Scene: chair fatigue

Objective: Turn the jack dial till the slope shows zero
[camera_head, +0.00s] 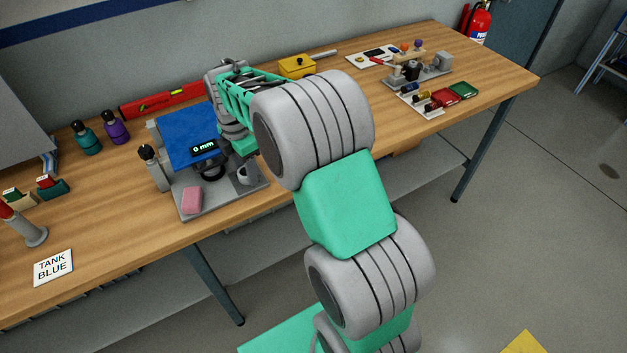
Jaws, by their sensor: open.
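A jack rig (225,202) with a grey base stands on the wooden bench, with a blue plate (185,125) on top. A small black display (205,147) at the plate's front edge reads "0 mm". Below it is a dark round part (209,169), which looks like the dial; its markings are too small to read. My gripper (243,158) is open at the right side of the rig, pointing down. My arm hides part of it, and I cannot tell whether it touches the dial.
A pink block (192,200) lies on the rig's base. A "TANK BLUE" card (53,268) lies at left. A yellow box (297,66) and another fixture (420,76) are at right.

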